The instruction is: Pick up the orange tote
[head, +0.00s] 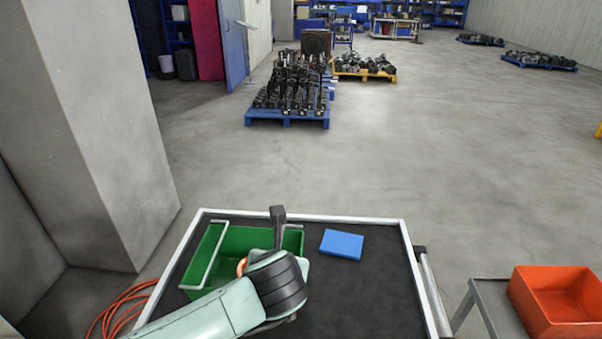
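The orange tote (538,305) is an open box at the right edge of the head view, partly cut off by the frame. It sits on a small grey stand (497,307) to the right of a black-topped cart. My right gripper is not in view.
The cart (385,275) has a pale raised rim and carries a green tote (236,240) with a light handle and a blue box (342,244). A concrete pillar (105,130) stands at left, near an orange cable (118,305). Open floor and loaded pallets (290,115) lie beyond.

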